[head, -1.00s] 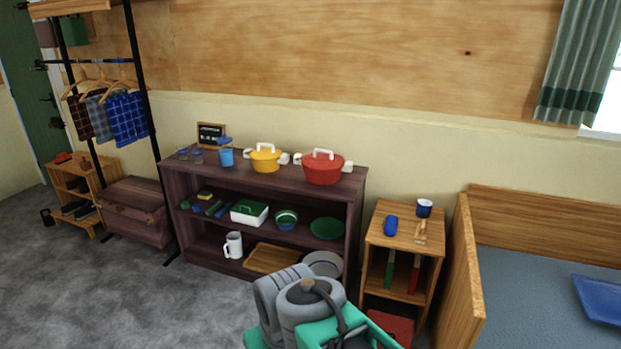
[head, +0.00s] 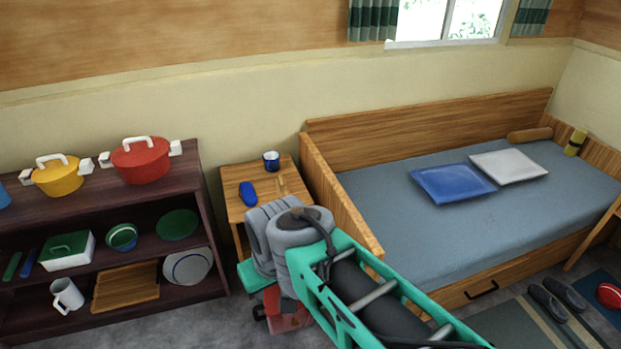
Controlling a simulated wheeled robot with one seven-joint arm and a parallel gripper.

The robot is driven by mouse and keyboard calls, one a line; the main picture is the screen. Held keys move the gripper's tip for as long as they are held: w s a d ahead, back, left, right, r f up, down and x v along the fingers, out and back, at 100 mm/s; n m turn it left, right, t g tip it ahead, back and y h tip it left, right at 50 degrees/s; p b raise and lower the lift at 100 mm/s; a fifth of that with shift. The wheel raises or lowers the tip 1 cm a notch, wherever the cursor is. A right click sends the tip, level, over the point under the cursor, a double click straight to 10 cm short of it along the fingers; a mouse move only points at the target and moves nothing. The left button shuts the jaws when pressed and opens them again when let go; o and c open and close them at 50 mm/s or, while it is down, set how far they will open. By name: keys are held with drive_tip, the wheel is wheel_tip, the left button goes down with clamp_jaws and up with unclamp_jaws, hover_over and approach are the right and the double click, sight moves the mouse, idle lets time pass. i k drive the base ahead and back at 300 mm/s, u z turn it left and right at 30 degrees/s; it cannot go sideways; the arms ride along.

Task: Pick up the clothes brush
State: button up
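A small wooden side table (head: 234,207) stands between the dark shelf and the bed. A slim, pale wooden object (head: 283,186) lies on its top at the right; it may be the clothes brush, but it is small and my arm is close in front of it, so I cannot tell for sure. A blue rounded object (head: 248,193) and a dark blue mug (head: 271,160) share the tabletop. My grey and green arm fills the lower middle of the head view and hides the table's front. My gripper's fingers do not show.
The dark shelf (head: 190,218) at left holds a red pot (head: 140,160), a yellow pot (head: 57,175) and dishes. The bed (head: 395,225) with two pillows fills the right. Slippers (head: 557,297) lie on a mat. Little bare floor shows.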

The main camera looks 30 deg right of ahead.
sight(282, 189)
drive_tip(key=z, duration=0.3)
drive_tip(key=i, duration=1.2)
drive_tip(key=z, duration=0.1)
